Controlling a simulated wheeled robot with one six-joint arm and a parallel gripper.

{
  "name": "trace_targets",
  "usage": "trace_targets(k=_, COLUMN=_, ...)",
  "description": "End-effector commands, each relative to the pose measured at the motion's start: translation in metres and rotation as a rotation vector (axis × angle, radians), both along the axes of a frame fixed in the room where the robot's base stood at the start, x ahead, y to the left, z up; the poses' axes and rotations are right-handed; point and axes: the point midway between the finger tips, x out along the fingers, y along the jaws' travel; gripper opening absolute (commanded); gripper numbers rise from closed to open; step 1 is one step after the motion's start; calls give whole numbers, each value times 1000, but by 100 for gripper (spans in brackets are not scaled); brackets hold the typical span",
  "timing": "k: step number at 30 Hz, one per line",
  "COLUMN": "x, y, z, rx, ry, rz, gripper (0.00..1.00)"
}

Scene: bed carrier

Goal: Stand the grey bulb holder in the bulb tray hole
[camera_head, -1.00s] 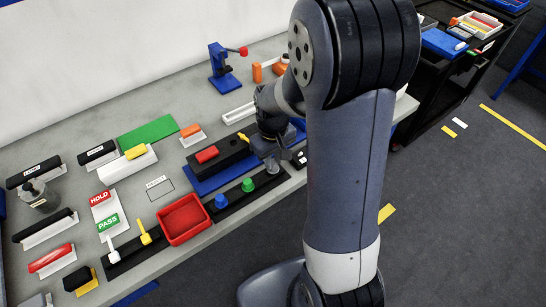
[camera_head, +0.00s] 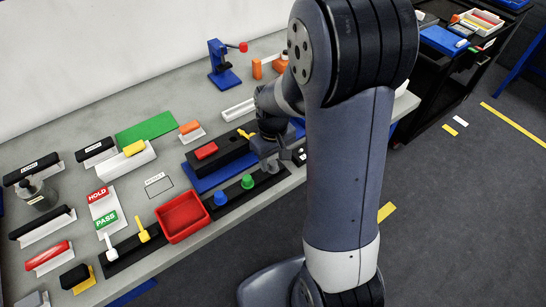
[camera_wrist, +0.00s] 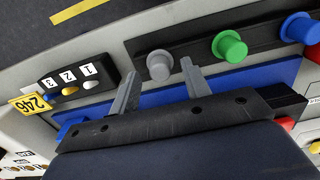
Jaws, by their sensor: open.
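In the wrist view the grey bulb holder (camera_wrist: 159,65) stands at the left end of the black bulb tray (camera_wrist: 190,48), in line with the green holder (camera_wrist: 229,47) and the blue holder (camera_wrist: 299,29). It looks upright; the hole under it is hidden. My gripper (camera_wrist: 160,68) is open, with one finger on each side of the grey holder and visible gaps between. In the head view my gripper (camera_head: 270,160) is at the far right end of the tray (camera_head: 235,194), and the grey holder cannot be made out there.
A black box numbered 1, 2, 3 (camera_wrist: 77,76) with a yellow 246 tag (camera_wrist: 31,104) stands close left of my gripper. A blue base (camera_wrist: 255,78) lies alongside the tray. A red bin (camera_head: 182,216) stands left of the blue holder.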

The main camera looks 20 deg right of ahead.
Motion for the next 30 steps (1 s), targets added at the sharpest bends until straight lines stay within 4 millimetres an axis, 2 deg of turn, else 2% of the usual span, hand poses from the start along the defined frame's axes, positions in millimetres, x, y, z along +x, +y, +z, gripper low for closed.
trace_targets(k=8, x=0, y=0, z=7, rx=0, ry=-1, rz=0, gripper=45)
trace_targets(k=11, x=1, y=0, z=21, rx=0, ry=-5, rz=0, gripper=45)
trace_targets(k=21, x=1, y=0, z=86, rx=0, ry=-4, rz=0, gripper=45)
trace_targets(k=24, x=1, y=0, z=99, rx=0, ry=-3, rz=0, gripper=45)
trace_targets(k=30, x=0, y=0, z=108, rx=0, ry=-1, rz=0, gripper=45)
